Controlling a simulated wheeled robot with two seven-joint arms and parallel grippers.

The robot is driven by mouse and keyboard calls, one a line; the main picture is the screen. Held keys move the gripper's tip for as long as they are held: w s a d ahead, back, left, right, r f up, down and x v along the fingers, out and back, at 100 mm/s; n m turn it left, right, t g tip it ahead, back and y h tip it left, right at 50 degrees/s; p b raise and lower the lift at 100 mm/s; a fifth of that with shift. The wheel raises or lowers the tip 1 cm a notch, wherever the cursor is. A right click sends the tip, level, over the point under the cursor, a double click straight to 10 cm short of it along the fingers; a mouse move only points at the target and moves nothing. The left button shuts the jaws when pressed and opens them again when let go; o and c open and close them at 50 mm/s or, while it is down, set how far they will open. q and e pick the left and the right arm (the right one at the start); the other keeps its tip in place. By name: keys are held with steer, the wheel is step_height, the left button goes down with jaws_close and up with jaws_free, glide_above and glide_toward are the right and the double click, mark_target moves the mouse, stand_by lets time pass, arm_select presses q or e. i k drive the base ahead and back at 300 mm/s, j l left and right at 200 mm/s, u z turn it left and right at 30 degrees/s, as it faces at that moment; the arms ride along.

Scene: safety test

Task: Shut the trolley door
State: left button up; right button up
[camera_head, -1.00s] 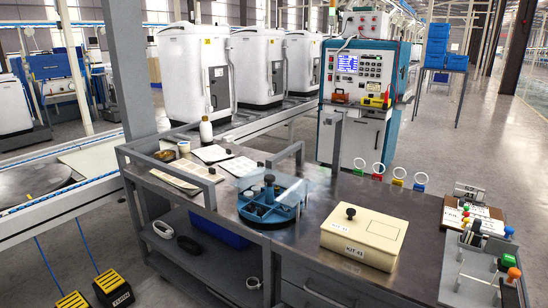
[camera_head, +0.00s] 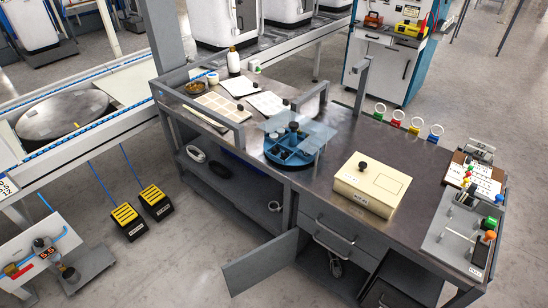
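The grey trolley door (camera_head: 262,264) stands open at the lower middle of the view. It swings out to the left and toward me from the trolley's front, below the dark worktop (camera_head: 330,140). The cabinet opening (camera_head: 325,262) to its right is dark, with a small object (camera_head: 336,268) inside that I cannot make out. Two drawer handles (camera_head: 334,230) sit above and beside the opening. Neither of my grippers is in view.
A cream box (camera_head: 372,185) and a blue round tray (camera_head: 292,147) stand on the worktop. Yellow-black pedals (camera_head: 126,220) lie on the floor at left. Floor before the door is clear.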

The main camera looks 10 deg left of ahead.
mark_target(245, 272)
steer(key=j+z, duration=0.1)
steer(key=z, duration=0.4)
steer(key=j+z, duration=0.15)
steer(key=z, duration=0.3)
steer(key=j+z, duration=0.25)
steer(key=j, duration=0.15)
steer(key=j+z, duration=0.2)
steer(key=j, duration=0.2)
steer(key=k+j+z, duration=0.25)
steer(key=j, duration=0.15)
steer(key=j+z, duration=0.2)
steer(key=j, duration=0.2)
steer(key=k+j+z, duration=0.25)
steer(key=i+j, duration=0.1)
